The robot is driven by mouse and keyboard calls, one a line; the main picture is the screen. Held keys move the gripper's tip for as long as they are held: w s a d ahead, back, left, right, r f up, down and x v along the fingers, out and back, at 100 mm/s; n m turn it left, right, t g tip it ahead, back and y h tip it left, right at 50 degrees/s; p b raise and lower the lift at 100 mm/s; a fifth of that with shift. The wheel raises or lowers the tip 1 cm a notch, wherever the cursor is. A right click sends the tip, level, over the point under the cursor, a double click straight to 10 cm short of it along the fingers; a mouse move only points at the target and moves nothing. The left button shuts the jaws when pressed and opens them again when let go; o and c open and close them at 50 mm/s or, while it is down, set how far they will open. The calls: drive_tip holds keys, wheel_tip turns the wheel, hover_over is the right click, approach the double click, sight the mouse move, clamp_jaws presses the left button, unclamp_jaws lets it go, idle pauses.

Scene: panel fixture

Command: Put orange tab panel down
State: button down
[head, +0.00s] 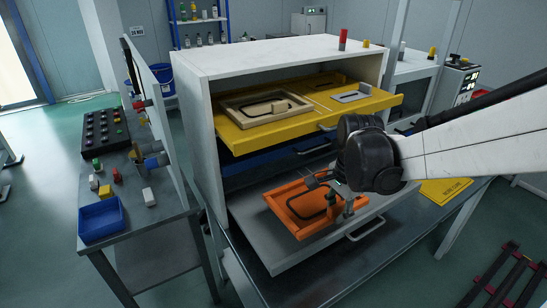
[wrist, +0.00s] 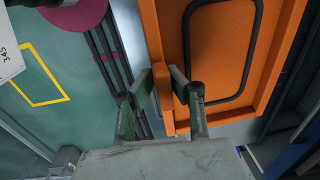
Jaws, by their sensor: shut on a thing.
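The orange tab panel (head: 290,193) is a shallow orange tray-like piece with a raised rim and a black rounded loop on its face. It is over the grey pulled-out lower drawer (head: 272,252); I cannot tell whether it touches it. My gripper (head: 340,208) is at the panel's right edge. In the wrist view, my gripper (wrist: 164,88) has its two green-padded fingers on either side of the orange edge tab of the panel (wrist: 222,50). It is shut on that tab. My arm's wrist covers the drawer's back right part in the head view.
The yellow upper drawer (head: 240,138) is pulled out above, holding a beige frame panel (head: 250,109) and a grey piece. A blue drawer (head: 262,160) lies between. The white cabinet wall (head: 197,130) bounds the left. A side bench with a blue bin (head: 100,220) stands left.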

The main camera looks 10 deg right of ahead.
sight(310, 201)
drive_tip(key=w+a+f, duration=0.1)
drive_tip(key=w+f, duration=0.1)
drive_tip(key=w+a+f, duration=0.1)
drive_tip(key=w+a, duration=0.1)
drive_tip(key=w, duration=0.1)
drive_tip(key=w+a+f, duration=0.1)
drive_tip(key=w+f, duration=0.1)
drive_tip(key=w, duration=0.1)
drive_tip(key=shift+a+f, duration=0.3)
drive_tip(key=shift+a, duration=0.05)
drive_tip(key=shift+f, duration=1.95)
drive_tip(key=c, duration=1.7)
unclamp_jaws()
